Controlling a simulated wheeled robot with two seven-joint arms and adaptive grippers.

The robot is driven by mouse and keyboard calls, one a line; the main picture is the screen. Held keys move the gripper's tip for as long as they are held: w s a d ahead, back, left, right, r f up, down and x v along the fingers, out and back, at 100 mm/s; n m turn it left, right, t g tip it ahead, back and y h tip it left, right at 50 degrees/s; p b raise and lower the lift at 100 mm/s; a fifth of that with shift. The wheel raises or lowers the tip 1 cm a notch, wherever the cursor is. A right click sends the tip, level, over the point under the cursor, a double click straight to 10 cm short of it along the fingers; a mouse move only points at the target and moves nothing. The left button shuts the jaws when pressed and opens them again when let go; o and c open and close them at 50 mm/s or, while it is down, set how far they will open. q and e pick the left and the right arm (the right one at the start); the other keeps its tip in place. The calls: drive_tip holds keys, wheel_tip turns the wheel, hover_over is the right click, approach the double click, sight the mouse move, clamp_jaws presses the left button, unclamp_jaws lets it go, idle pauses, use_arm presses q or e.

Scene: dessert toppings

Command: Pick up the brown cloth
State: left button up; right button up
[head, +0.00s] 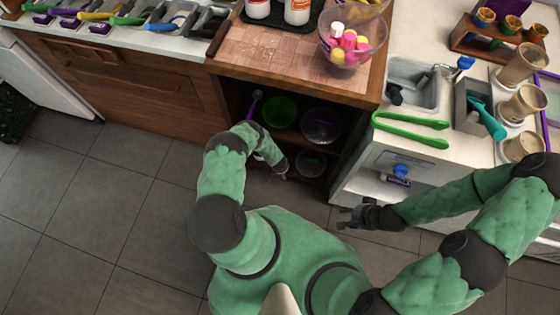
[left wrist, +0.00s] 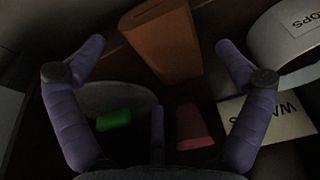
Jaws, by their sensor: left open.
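A brown rectangular piece (left wrist: 165,42), which looks like the brown cloth, shows at the top middle of the left wrist view, beyond and between my open fingers. I cannot make it out in the head view. My left gripper (left wrist: 155,68) is open and empty, with its fingers spread apart. In the head view my left gripper (head: 280,168) is at the front of the open wooden cabinet and partly hidden by its own arm. My right gripper (head: 341,217) is over the floor in front of the white counter, with its fingers apart and nothing between them.
The cabinet (head: 233,98) holds a green bowl (head: 279,112) and clear bowls (head: 321,125). In the left wrist view, a green piece (left wrist: 113,120), a pink piece (left wrist: 194,127) and a lettered label (left wrist: 270,118) lie near the fingers. Green tongs (head: 410,130) lie on the counter.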

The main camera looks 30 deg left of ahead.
use_arm(q)
drive_tip(key=shift+b+x, duration=0.45)
drive_tip(key=shift+x, duration=0.65)
drive_tip(key=shift+f, duration=0.25)
drive_tip(key=c, duration=1)
